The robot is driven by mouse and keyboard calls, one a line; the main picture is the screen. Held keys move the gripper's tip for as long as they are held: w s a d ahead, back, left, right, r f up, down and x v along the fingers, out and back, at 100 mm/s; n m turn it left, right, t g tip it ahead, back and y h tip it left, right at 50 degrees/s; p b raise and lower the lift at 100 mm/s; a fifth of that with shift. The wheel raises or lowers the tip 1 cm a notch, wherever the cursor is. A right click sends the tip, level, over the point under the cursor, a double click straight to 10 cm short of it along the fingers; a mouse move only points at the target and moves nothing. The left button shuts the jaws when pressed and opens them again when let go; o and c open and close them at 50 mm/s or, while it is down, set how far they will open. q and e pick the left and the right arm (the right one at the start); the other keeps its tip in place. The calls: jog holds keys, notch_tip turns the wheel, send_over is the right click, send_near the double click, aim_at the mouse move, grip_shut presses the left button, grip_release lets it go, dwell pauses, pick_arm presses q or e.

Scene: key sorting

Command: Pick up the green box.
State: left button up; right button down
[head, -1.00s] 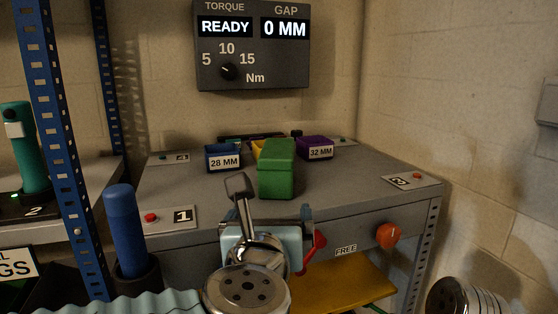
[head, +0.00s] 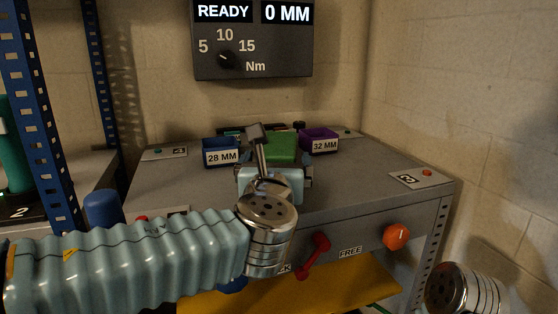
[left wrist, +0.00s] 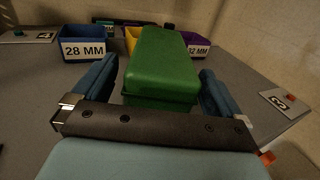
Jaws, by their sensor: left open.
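The green box (head: 281,149) stands on the grey bench top, partly hidden behind my left gripper in the head view. In the left wrist view the green box (left wrist: 162,65) sits between and just ahead of the two blue fingers. My left gripper (left wrist: 155,82) is open, with one finger on each side of the box's near end. A gap shows on the left side; on the right the finger is close to the box, and I cannot tell if it touches. In the head view its fingertips are hidden. My right gripper is not in view.
A blue bin marked 28 MM (head: 221,152) stands left of the box, and a purple bin marked 32 MM (head: 319,141) right of it. A yellow bin (left wrist: 132,38) is behind. A blue rack post (head: 40,120) rises at left.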

pick_arm(q)
jog(key=shift+w+d, duration=0.15)
jog(key=shift+w, duration=1.3)
jog(key=c, duration=1.3)
